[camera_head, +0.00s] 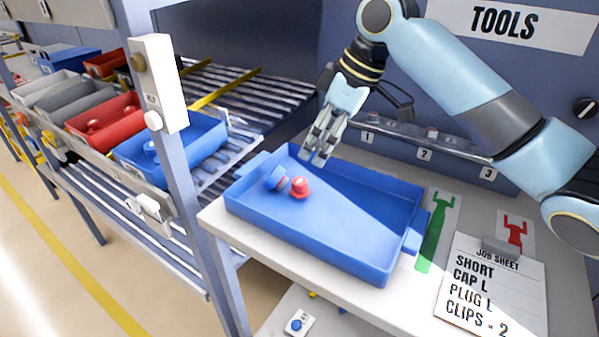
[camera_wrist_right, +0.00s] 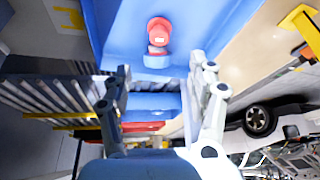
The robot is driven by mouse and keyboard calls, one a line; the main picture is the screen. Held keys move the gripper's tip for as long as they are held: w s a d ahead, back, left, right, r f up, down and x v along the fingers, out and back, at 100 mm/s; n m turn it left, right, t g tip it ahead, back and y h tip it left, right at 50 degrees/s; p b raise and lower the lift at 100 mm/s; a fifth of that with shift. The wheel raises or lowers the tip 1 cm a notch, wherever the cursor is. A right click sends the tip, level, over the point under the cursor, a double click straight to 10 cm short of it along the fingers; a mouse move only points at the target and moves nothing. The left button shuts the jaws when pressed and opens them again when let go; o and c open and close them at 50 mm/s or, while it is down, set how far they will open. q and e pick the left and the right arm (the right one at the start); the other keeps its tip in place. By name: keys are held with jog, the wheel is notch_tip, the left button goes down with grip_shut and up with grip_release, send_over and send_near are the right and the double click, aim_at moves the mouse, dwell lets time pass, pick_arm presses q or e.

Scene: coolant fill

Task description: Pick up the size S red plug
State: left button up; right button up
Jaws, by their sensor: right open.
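A red plug (camera_head: 300,187) sits in the left part of the blue tray (camera_head: 350,262); its size mark cannot be read. A blue part (camera_head: 276,179) with a reddish band lies right beside it. My right gripper (camera_head: 320,148) is above the back left part of the tray, fingers pointing down, apart from the plug. In the right wrist view, my right gripper (camera_wrist_right: 162,72) has its fingers spread with nothing between them. The red plug (camera_wrist_right: 159,30) and the blue part (camera_wrist_right: 157,60) show beyond the fingertips. My left gripper is out of view.
A sloped rack left of the tray holds a red bin (camera_head: 108,124), a blue bin (camera_head: 196,152) and grey bins. A white-fronted post (camera_head: 160,85) stands between rack and bench. A job sheet (camera_head: 492,285) lies right of the tray. Most of the tray's right side is empty.

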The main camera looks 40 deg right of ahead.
send_over(300, 181)
jog(key=s, duration=0.2)
jog(key=f, duration=0.4)
jog(key=shift+w+d+f, duration=0.1)
jog(key=shift+w+d, duration=0.05)
jog(key=shift+d, duration=0.25)
jog(key=shift+w+f, duration=0.15)
jog(key=shift+f, duration=0.15)
jog(key=x, duration=0.5)
jog(key=shift+w+d+f, duration=0.1)
jog(key=shift+d+f, duration=0.05)
jog(key=shift+d, duration=0.1)
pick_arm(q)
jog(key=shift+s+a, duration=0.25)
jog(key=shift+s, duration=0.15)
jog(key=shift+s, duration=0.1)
pick_arm(e)
jog(key=shift+c, duration=0.4)
jog(key=shift+c, duration=1.1)
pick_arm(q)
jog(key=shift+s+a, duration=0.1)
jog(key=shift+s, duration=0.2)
pick_arm(e)
jog(key=c, duration=0.5)
